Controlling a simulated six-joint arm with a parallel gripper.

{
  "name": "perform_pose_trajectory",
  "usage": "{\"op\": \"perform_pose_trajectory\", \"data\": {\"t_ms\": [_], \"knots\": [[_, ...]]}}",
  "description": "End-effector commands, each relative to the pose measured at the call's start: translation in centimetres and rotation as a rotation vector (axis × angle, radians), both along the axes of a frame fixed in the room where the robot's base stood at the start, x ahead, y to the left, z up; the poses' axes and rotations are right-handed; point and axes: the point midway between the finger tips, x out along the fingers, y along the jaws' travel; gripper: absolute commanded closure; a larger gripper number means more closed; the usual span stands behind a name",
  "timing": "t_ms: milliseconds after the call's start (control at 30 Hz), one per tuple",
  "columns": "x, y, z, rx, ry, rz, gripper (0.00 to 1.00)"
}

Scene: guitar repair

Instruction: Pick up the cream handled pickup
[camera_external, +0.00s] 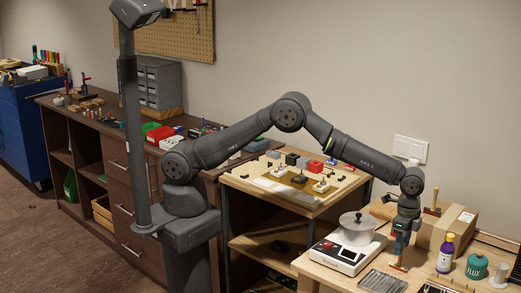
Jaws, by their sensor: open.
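Several small blocks with upright handles stand in two rows on the wooden side table (245,183) in the middle. A cream or pale one (320,187) is at the front right of these and looks like the cream handled pickup, though it is too small to be sure. My gripper (399,262) is far to the right of it, pointing down low over the right-hand workbench. It is open and apart from the pickups. A small orange-brown thing shows at its tips; I cannot tell whether they touch.
A round-lidded white device (345,252) stands just left of my gripper. A red block (315,168) is behind the cream one. Grey drawers (160,83) stand at the back left.

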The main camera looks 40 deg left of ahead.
Motion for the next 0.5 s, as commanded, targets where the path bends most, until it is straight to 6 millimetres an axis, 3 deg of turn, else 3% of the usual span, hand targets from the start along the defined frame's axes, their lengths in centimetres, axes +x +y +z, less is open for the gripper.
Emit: {"op": "perform_pose_trajectory", "data": {"t_ms": [267,500], "knots": [[-0.3,-0.2,-4.1,0.003,0.001,0.0,0.58],[-0.3,-0.2,-4.5,0.0,-0.001,0.001,0.58]]}}
